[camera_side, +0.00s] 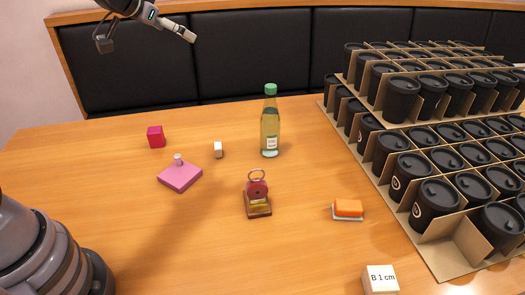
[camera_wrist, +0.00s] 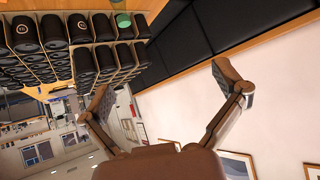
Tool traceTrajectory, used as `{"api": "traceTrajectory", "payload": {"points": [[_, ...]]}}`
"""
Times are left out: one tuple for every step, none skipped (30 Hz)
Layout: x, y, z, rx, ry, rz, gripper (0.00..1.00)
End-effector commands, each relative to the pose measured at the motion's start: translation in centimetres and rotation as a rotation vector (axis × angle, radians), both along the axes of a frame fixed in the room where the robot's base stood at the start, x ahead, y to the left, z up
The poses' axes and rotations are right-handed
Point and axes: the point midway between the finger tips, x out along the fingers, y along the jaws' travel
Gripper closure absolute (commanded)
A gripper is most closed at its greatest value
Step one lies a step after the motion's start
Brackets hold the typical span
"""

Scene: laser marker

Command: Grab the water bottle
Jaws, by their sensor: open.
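The water bottle (camera_side: 270,130) is glass with a yellowish-green tint, a green cap and a white label. It stands upright on the table, right of centre at the back in the side view. In the wrist view a round green shape (camera_wrist: 123,20) at the top edge looks like its cap. My gripper (camera_wrist: 166,86) is open and empty, its two fingers spread wide in the wrist view. In the side view it is high at the upper left, partly cut off by the top edge, well above and left of the bottle and not touching it.
Cardboard crates of black lidded cups (camera_side: 436,201) fill the right side.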

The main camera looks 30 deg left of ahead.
Motion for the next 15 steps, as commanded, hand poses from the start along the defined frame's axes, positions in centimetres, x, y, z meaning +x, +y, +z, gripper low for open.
{"api": "traceTrajectory", "payload": {"points": [[2.7, -0.3, -1.7, 0.002, -0.027, -0.019, 0.04], [4.2, -0.5, -2.5, 0.001, -0.054, -0.032, 0.04], [6.2, -0.8, -3.7, -0.001, -0.088, -0.048, 0.04], [7.5, -1.1, -4.7, -0.002, -0.115, -0.061, 0.04], [8.8, -1.4, -5.7, -0.006, -0.142, -0.074, 0.04], [10.4, -1.7, -7.1, -0.011, -0.177, -0.092, 0.04], [11.5, -2.0, -8.2, -0.017, -0.203, -0.105, 0.04], [12.5, -2.4, -9.5, -0.023, -0.229, -0.118, 0.04], [13.7, -2.8, -11.1, -0.032, -0.265, -0.138, 0.04], [14.4, -3.1, -12.4, -0.041, -0.291, -0.150, 0.04], [15.1, -3.4, -13.8, -0.050, -0.317, -0.163, 0.04], [15.8, -3.9, -15.6, -0.064, -0.352, -0.181, 0.04], [16.2, -4.2, -17.0, -0.075, -0.378, -0.193, 0.04], [16.5, -4.5, -18.4, -0.088, -0.404, -0.203, 0.04], [16.8, -4.9, -20.3, -0.105, -0.438, -0.218, 0.04]]}}
